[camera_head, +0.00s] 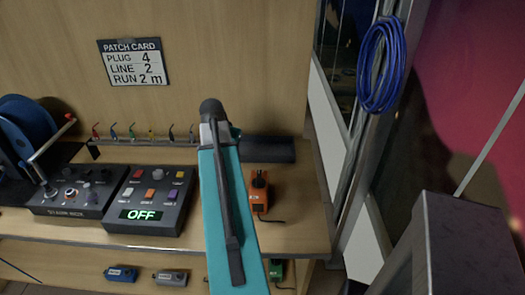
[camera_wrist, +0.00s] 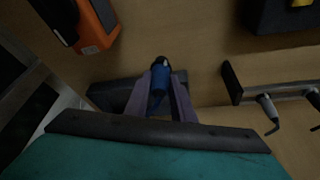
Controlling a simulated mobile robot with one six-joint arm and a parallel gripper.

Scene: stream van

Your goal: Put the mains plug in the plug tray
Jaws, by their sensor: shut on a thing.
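In the wrist view my gripper (camera_wrist: 160,92) is shut on a blue plug (camera_wrist: 158,78) with a dark end, which I take to be the mains plug. A dark, low tray (camera_wrist: 112,95) lies behind and beside the fingers; I take it as the plug tray. In the head view this dark tray (camera_head: 267,149) is at the back of the desk, right of my arm. My teal arm hides the gripper and the plug there. I cannot tell how high the plug is above the desk or whether it touches the tray.
An orange box (camera_head: 260,192) stands on the desk right of my arm, and in the wrist view (camera_wrist: 95,28) at upper left. A control box (camera_head: 150,200) reading OFF is left. A rack of small coloured leads (camera_head: 145,138) lines the back wall.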

